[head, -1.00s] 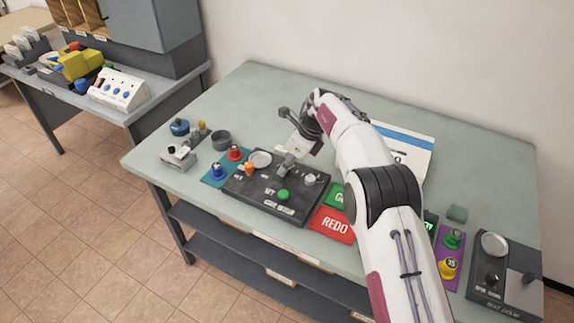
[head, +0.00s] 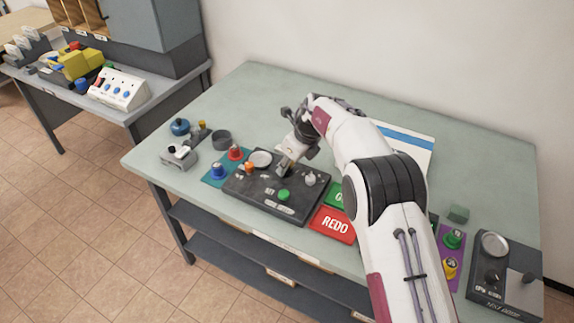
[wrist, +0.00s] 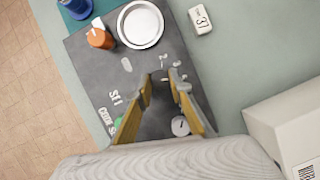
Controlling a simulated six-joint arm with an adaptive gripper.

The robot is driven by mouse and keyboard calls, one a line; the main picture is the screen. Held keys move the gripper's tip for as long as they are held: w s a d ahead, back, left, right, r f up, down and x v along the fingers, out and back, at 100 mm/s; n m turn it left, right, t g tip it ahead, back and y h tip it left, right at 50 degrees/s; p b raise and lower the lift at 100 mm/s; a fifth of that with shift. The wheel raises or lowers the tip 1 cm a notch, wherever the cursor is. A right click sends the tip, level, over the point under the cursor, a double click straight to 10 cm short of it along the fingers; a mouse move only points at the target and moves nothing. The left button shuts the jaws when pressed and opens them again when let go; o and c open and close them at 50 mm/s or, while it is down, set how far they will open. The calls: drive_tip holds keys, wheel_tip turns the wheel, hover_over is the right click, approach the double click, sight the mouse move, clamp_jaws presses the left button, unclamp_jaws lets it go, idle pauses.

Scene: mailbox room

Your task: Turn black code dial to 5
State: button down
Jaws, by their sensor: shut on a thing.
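A dark panel (head: 240,185) with white labels lies near the front edge of the table. My gripper (head: 284,166) points down at the middle of this panel and is shut on the black code dial. In the wrist view the yellow fingers of my gripper (wrist: 164,88) reach down on both sides of the dial (wrist: 161,75), which is small, dark and mostly hidden. White digits show just beyond the fingertips, but I cannot read the dial's setting.
The panel also bears a white round dish (wrist: 142,24), an orange knob (wrist: 99,38), a green button (head: 284,195) and a pale knob (head: 309,178). Red and blue knobs stand close on the left. The REDO plate (head: 333,224) lies at right, partly under my arm.

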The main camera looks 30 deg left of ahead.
drive_tip(key=c, duration=1.8)
unclamp_jaws()
drive_tip(key=shift+v, duration=6.05)
drive_tip(key=shift+d, duration=0.1)
drive_tip(key=shift+f, duration=0.1)
